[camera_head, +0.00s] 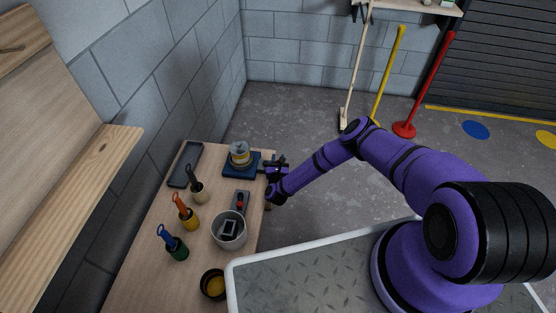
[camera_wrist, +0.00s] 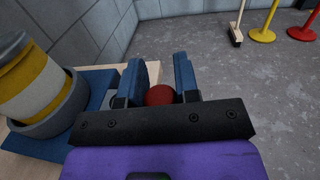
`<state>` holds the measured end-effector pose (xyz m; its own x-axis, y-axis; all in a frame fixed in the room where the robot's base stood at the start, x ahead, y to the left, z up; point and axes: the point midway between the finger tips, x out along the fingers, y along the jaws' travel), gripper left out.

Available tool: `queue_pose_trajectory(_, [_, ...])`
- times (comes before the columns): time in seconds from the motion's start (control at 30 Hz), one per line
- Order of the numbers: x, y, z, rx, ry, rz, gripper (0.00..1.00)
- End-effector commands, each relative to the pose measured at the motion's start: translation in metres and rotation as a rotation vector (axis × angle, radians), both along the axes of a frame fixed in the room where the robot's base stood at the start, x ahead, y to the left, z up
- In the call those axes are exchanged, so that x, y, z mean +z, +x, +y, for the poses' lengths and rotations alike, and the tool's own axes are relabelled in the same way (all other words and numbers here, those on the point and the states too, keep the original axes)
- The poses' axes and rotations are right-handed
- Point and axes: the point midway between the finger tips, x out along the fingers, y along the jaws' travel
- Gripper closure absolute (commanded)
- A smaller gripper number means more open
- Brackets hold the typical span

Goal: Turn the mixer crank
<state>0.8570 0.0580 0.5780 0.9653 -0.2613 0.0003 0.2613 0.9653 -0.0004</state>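The mixer stands at the far end of the bench, a white and yellow can (camera_head: 239,151) on a blue base (camera_head: 232,171). In the wrist view the can (camera_wrist: 38,90) is at the left, in a grey holder. My gripper (camera_head: 277,168) is at the right side of the mixer, by the bench's edge. In the wrist view its two blue fingers (camera_wrist: 166,77) stand apart, with a round red knob (camera_wrist: 160,95) visible between them. The knob nearly fills the gap, but I cannot tell whether the fingers press on it. The rest of the crank is hidden.
On the bench are a grey box with a red knob (camera_head: 240,202), a light grey pot (camera_head: 229,231), several brushes in cups (camera_head: 188,217), a dark tray (camera_head: 186,166) and a black-rimmed bowl (camera_head: 213,284). Floor right of the bench is clear; poles (camera_head: 423,85) stand by the wall.

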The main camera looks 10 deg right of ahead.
Motion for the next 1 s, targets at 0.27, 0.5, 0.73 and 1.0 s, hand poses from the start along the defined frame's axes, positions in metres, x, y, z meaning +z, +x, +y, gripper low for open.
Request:
queue_pose_trajectory(0.27, [0.000,0.000,0.000,0.001,0.000,0.000,0.48])
queue_pose_trajectory(0.5, [0.000,-0.010,0.004,0.003,0.001,0.002,0.48])
queue_pose_trajectory(0.73, [0.000,-0.045,0.013,0.003,0.001,0.002,0.48])
queue_pose_trajectory(1.0, [0.000,-0.070,0.019,0.002,0.000,0.000,0.48])
